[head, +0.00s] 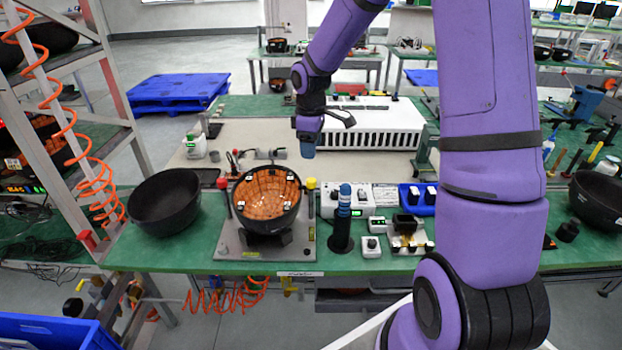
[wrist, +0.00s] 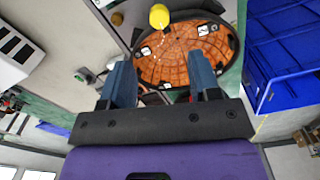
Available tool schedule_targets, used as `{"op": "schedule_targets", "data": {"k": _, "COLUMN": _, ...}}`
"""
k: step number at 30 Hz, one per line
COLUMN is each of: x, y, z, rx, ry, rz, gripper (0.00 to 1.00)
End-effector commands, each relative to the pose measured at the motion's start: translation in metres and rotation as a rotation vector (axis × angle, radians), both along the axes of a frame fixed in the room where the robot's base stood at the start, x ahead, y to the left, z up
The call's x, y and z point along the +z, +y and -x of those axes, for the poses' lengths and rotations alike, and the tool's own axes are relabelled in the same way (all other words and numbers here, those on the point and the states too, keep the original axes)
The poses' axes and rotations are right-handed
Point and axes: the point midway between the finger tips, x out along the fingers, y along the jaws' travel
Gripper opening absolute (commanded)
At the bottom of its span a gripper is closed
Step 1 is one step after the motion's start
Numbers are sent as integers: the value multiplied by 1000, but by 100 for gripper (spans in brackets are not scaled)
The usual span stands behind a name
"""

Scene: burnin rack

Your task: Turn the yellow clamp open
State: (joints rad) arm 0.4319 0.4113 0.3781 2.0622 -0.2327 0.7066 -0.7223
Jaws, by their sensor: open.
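The yellow clamp (head: 311,184) is a small yellow knob on a post at the right of the bowl fixture (head: 238,241) in the head view. In the wrist view the yellow clamp (wrist: 159,17) shows near the top, beyond my fingertips. A black bowl with an orange tiled inside (head: 266,195) sits in the fixture; it also shows in the wrist view (wrist: 185,55). My gripper (head: 307,148) is above and behind the clamp, apart from it. In the wrist view my gripper (wrist: 160,78) is open, with nothing between its blue fingers.
A red-topped clamp (head: 222,184) stands left of the bowl. An empty black bowl (head: 165,201) is farther left. A dark blue-topped cylinder (head: 343,222) and a white control box (head: 356,198) stand close to the right. A long white slotted box (head: 370,125) lies behind.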

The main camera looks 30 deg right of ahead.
Motion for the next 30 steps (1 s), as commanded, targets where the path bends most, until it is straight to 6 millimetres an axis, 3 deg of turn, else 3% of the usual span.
{"op": "schedule_targets", "data": {"k": 8, "x": -25, "y": 0, "z": -1, "rx": 7, "ry": 5, "rz": -3, "gripper": 57}}
{"op": "schedule_targets", "data": {"k": 21, "x": -96, "y": 0, "z": -1, "rx": 6, "ry": 3, "rz": -3, "gripper": 57}}
{"op": "schedule_targets", "data": {"k": 30, "x": -110, "y": -1, "z": -1, "rx": 4, "ry": 1, "rz": -2, "gripper": 57}}
